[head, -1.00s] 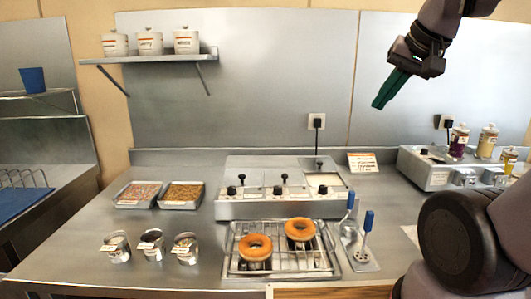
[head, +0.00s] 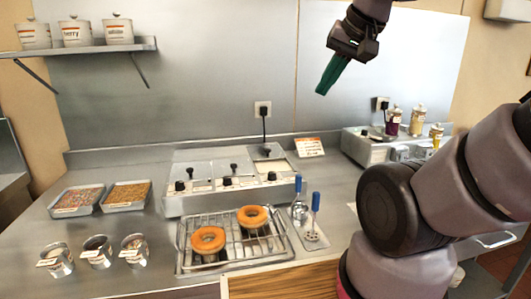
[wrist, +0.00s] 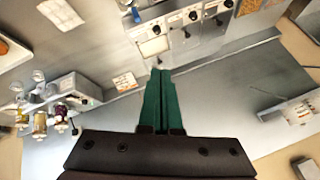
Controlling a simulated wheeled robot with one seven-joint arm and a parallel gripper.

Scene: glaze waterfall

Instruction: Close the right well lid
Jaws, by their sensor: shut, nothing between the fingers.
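The glaze warmer (head: 235,185) is a steel unit on the counter with a row of black knobs on its front. It also shows in the wrist view (wrist: 180,28), at the top. Its right well (head: 276,166) shows a pale surface, with the right lid (head: 268,152) at the back of it; the lid's exact tilt is hard to tell. The left and middle wells look covered by flat lids with black handles. My gripper (head: 322,92) has green fingers, pressed together and empty, high in front of the back wall, well above and right of the warmer. Its fingers show in the wrist view (wrist: 159,72).
A wire rack (head: 230,240) with two glazed doughnuts stands in front of the warmer. Ladles (head: 312,225) stand to its right. A sign (head: 309,147), a power cord and a second unit (head: 370,148) with bottles are behind and right. Topping trays (head: 126,196) and cups are left.

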